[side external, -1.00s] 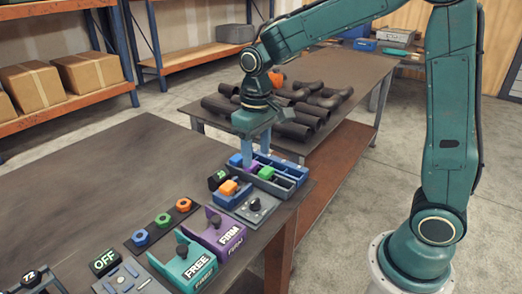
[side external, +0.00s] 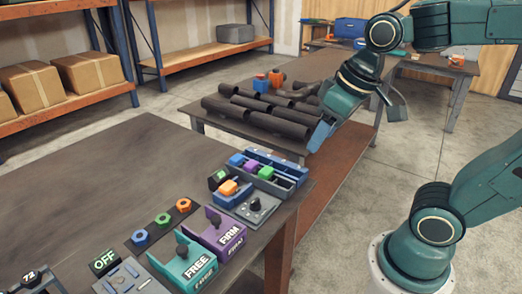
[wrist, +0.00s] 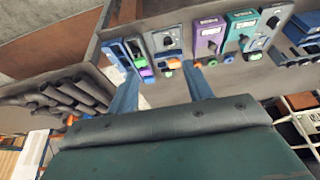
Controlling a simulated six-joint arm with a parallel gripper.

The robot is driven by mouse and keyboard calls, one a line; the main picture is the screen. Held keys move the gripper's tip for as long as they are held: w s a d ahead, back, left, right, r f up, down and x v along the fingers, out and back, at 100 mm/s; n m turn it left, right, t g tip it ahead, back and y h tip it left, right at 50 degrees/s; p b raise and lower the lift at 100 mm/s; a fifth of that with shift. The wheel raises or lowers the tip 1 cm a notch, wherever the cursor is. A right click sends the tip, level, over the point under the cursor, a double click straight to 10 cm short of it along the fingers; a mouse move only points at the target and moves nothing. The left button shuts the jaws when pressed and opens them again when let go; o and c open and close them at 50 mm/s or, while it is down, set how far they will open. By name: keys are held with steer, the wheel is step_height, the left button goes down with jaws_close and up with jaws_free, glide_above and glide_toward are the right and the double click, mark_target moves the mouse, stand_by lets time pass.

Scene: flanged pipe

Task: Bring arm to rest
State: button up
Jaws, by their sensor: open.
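My gripper (side external: 358,124) is open and empty, raised and tilted in the air to the right of the work table, in front of the pipe table. Its two blue fingers stand apart in the wrist view (wrist: 160,68), with nothing between them. The tray also shows in the wrist view (wrist: 113,54), beyond the left finger.
A purple FIRM fixture (side external: 212,238) and a teal FREE fixture (side external: 184,270) stand on the work table (side external: 95,190). Dark pipes (side external: 265,122) lie on the second table behind my gripper. Shelves with boxes (side external: 88,73) are at the back left. Open floor lies between the tables and my base.

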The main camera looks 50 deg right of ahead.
steer(key=shift+t, duration=0.7)
steer(key=shift+s+d+f, duration=0.15)
steer(key=shift+s, duration=2.35)
steer(key=shift+w, duration=0.15)
